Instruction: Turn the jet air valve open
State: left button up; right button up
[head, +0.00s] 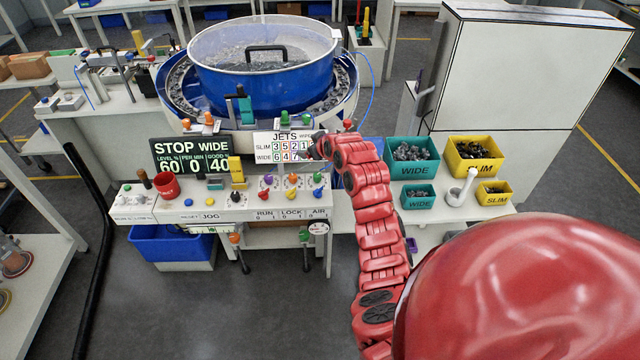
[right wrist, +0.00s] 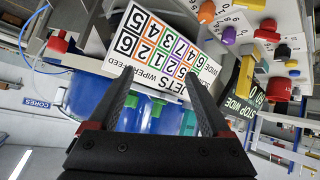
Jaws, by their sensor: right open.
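My right gripper (head: 318,146) is at the right end of the JETS sign (head: 283,146), in front of the blue bowl (head: 262,80). In the right wrist view its two dark fingers (right wrist: 160,80) are apart with nothing between them, and the sign (right wrist: 165,50) lies beyond the tips. A red knob (right wrist: 58,42) on a pale mount, near a blue hose, stands left of the fingers, apart from them. It seems to be the red knob (head: 348,124) just above my right wrist in the head view. No label marks it as the jet air valve. My left gripper is out of view.
Teal bins (head: 412,158) and yellow bins (head: 474,156) stand to the right of my arm. A white cabinet (head: 530,80) rises behind them.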

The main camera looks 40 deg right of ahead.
jog(key=s+r+n+g+y+p, duration=0.1)
jog(key=s+r+g, duration=0.15)
jog(key=s, duration=0.35)
jog(key=s+r+g+y, duration=0.1)
jog(key=s+r+g, duration=0.15)
jog(key=s, duration=0.25)
jog(key=g+b, duration=0.1)
jog(key=b, duration=0.2)
send_near(318, 189)
jog(key=shift+y, duration=0.3)
jog(key=p+x, duration=0.1)
jog(key=x, duration=0.1)
jog(key=p+x, duration=0.1)
jog(key=x, duration=0.1)
jog(key=p+x, duration=0.1)
jog(key=x, duration=0.1)
jog(key=shift+d+p, duration=0.35)
jog(key=shift+p, duration=0.05)
jog(key=shift+x, duration=1.05)
grip_shut()
